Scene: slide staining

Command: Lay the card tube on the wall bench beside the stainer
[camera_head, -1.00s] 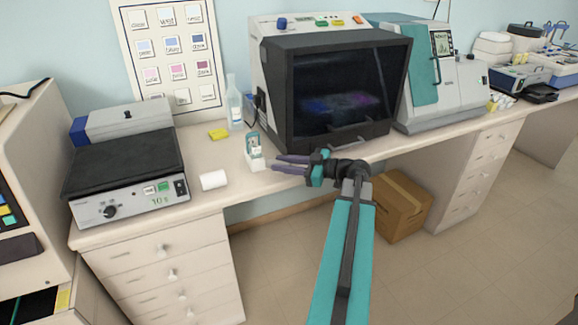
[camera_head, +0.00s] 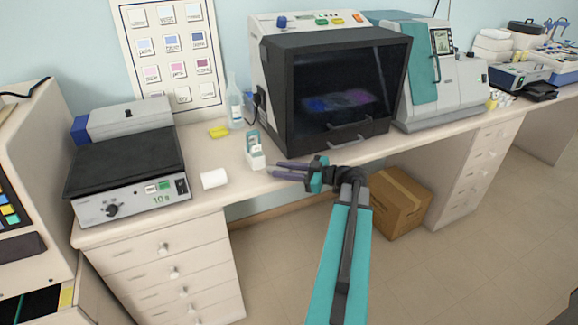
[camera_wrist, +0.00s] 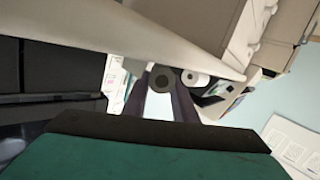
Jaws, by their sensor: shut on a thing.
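My gripper (camera_head: 272,170) reaches left over the front edge of the wall bench (camera_head: 300,181), below and left of the large dark-windowed machine (camera_head: 340,100), which may be the stainer. In the wrist view, a grey-brown round end with a dark hollow centre, seemingly the card tube (camera_wrist: 161,78), shows end-on between the fingers of my gripper (camera_wrist: 161,96). The fingers are closed on it. The tube's length is hidden in this view, and I cannot make the tube out in the head view.
A white slide holder (camera_head: 256,160) stands just left of the fingertips. A cardboard box (camera_head: 398,208) sits below.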

